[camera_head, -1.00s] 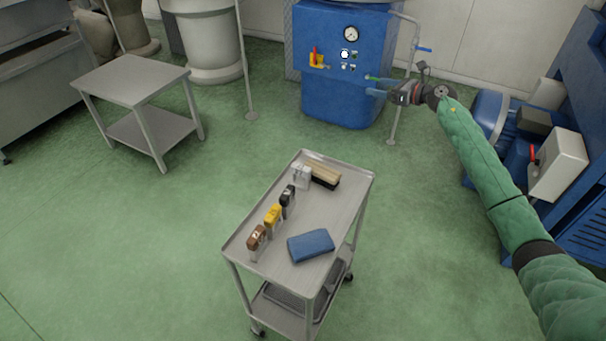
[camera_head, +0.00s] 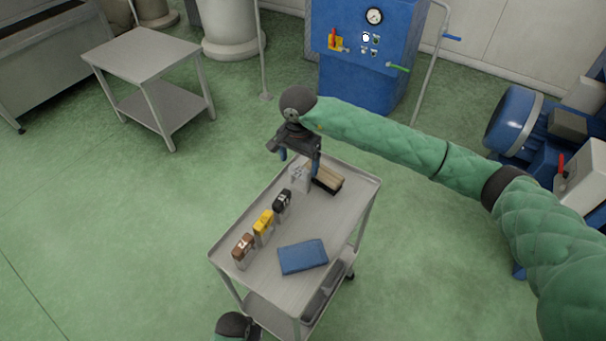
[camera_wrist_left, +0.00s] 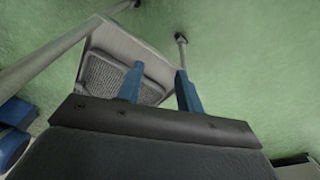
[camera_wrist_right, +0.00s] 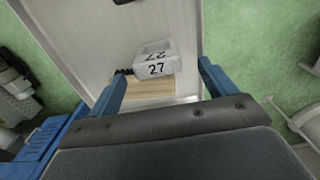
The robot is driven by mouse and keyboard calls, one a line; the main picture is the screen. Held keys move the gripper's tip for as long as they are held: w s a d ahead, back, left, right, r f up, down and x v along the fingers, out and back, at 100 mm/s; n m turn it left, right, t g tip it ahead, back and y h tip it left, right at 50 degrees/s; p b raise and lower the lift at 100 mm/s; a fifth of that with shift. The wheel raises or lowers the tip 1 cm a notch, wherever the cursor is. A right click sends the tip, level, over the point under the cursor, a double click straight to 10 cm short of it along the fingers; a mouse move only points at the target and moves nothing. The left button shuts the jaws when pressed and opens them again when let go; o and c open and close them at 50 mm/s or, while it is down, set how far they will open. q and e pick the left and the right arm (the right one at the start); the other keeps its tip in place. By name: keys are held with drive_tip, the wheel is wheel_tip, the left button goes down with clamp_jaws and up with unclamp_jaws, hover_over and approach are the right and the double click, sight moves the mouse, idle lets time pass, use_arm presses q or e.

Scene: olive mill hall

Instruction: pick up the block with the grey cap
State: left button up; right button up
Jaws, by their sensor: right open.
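The block with the grey cap (camera_head: 299,173) stands at the far end of a row of blocks on the metal cart (camera_head: 335,215). My right gripper (camera_head: 300,161) is open and empty, pointing down close above this block and partly covering it. In the right wrist view the block (camera_wrist_right: 153,64), marked 27, shows between and beyond the two blue fingers. My left gripper (camera_wrist_left: 158,70) is open and empty, low beside the cart in its wrist view. Only its dark wrist shows at the bottom of the head view, so its fingers are hidden there.
A black-capped block (camera_head: 282,203), a yellow one (camera_head: 264,224) and a brown one (camera_head: 243,248) stand nearer in the row. A wooden brush (camera_head: 328,180) lies close beside the grey-capped block.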

sight(300, 177)
drive_tip(key=shift+f, duration=0.7)
drive_tip(key=shift+f+p, duration=0.3)
wheel_tip(300, 177, down, 4)
drive_tip(key=p, duration=0.3)
drive_tip(key=shift+s+d+f, duration=0.1)
drive_tip(key=shift+s+f, duration=0.05)
drive_tip(key=shift+f, duration=0.5)
use_arm(q)
drive_tip(key=s+a+f, duration=0.1)
drive_tip(key=f, duration=0.5)
drive_tip(key=s+a+f, duration=0.1)
drive_tip(key=s+f, duration=0.1)
drive_tip(key=f, duration=0.5)
drive_tip(key=shift+s+a+f, duration=0.25)
drive_tip(key=shift+a, duration=0.1)
use_arm(e)
drive_tip(key=shift+c, duration=0.2)
drive_tip(key=c, duration=1.1)
drive_tip(key=shift+c, duration=0.3)
use_arm(q)
drive_tip(key=shift+y, duration=0.3)
use_arm(e)
drive_tip(key=shift+r, duration=0.15)
